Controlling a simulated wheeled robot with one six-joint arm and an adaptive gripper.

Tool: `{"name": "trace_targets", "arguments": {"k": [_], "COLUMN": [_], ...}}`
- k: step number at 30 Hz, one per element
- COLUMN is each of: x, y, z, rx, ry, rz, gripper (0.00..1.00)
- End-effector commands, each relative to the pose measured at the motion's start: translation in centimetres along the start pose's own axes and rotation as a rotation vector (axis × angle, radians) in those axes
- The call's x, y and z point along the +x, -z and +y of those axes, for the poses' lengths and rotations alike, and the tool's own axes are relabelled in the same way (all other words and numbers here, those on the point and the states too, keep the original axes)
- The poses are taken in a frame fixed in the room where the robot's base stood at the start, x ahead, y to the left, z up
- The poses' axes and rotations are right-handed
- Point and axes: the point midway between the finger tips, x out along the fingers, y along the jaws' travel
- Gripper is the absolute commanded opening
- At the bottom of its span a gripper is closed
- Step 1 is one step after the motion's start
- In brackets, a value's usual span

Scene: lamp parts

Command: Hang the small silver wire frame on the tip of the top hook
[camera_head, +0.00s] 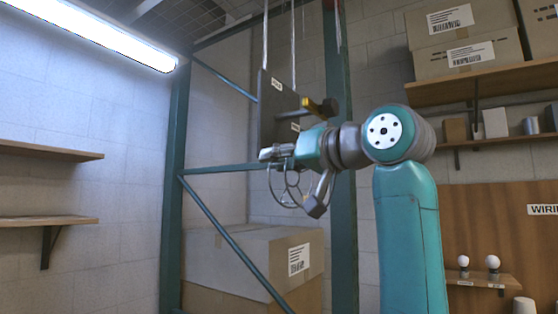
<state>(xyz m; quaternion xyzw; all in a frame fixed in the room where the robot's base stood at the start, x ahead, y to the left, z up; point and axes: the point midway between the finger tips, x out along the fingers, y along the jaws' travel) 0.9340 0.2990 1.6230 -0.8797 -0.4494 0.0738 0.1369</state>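The small silver wire frame (288,190) shows as thin looped wires just below my gripper (296,178), left of my wrist. Its upper part is hidden by the gripper, so I cannot tell what bears it. One grey finger part is at the upper left of the wires and another at their lower right. I cannot tell whether the fingers grip the wire. A dark upright board (275,108) hangs from thin cords behind the gripper. A yellow peg with a dark end (316,106), perhaps the top hook, sticks out from it to the right, above the gripper. The board's lower part is partly hidden.
Green metal posts (174,190) and braces frame the board. Large cardboard boxes (250,262) stand below. Shelves with boxes (480,85) are at the upper right, and bulbs stand on a small shelf (485,279) at the lower right.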

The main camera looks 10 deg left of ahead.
Motion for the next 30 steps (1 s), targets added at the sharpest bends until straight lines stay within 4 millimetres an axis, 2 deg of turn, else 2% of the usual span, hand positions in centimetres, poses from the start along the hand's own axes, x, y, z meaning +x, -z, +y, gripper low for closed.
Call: {"name": "trace_targets", "arguments": {"k": [5,18,24,30], "x": [-1.8,-9.9,-11.7,-11.9], "y": [0.1,0.1,0.0,0.0], "z": [0.1,0.1,0.1,0.0], "rx": [-0.002,-0.001,0.0,0.0], "ry": [-0.002,-0.003,-0.001,0.0], "rz": [0.003,0.002,0.002,0.001], "gripper": [0.35,0.35,0.35,0.35]}}
